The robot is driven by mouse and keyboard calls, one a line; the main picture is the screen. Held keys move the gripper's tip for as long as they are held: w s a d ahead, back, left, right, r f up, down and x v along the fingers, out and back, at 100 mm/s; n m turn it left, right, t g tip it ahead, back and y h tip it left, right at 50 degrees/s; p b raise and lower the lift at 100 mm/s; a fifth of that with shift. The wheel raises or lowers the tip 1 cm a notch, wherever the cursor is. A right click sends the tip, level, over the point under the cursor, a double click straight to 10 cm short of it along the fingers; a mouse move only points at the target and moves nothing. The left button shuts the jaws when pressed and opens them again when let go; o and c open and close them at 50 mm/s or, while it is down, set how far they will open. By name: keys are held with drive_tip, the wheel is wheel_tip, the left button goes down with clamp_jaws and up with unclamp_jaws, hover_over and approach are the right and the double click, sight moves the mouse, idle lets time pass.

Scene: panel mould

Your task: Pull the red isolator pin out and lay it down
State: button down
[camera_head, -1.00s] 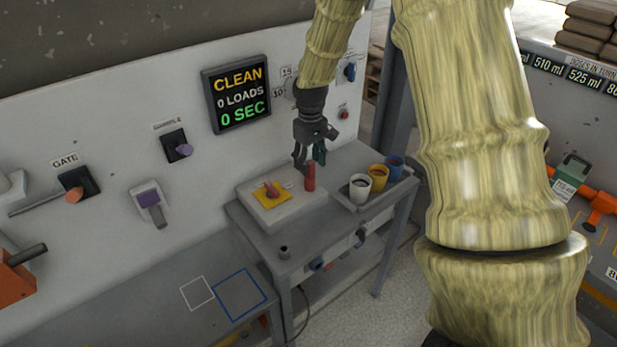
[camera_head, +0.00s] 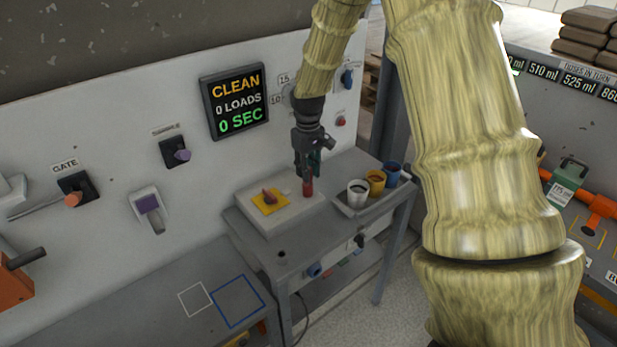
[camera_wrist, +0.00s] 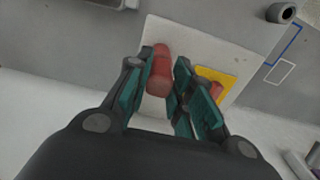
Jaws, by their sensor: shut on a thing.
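The red pin (camera_head: 308,188) is a short red cylinder, roughly upright over the right part of a pale block (camera_head: 262,222) on the grey side table. My gripper (camera_head: 307,176) points down from above and is shut on the pin's upper part. In the wrist view the pin (camera_wrist: 159,75) lies between the teal finger pads of my gripper (camera_wrist: 162,72). The fingers hide part of it, and I cannot tell whether its lower end is in the block, resting on it or just clear. A yellow plate (camera_head: 259,206) with a red knob (camera_head: 270,196) is on the block's left part.
A tray (camera_head: 377,205) with white, yellow and blue cups stands right of the block. A small dark socket (camera_head: 282,254) is near the table's front. White (camera_head: 195,299) and blue (camera_head: 238,301) outlined squares mark the clear lower bench at left. A panel wall (camera_head: 215,165) rises behind.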

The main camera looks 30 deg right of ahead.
drive_tip(key=shift+w+r, duration=0.15)
drive_tip(key=shift+r, duration=0.2)
drive_tip(key=shift+r+p, duration=1.75)
drive_tip(key=shift+r, duration=0.25)
drive_tip(key=shift+r+p, duration=1.1)
drive_tip(key=shift+r, duration=0.2)
wheel_tip(320, 180, up, 4)
drive_tip(key=p, duration=0.3)
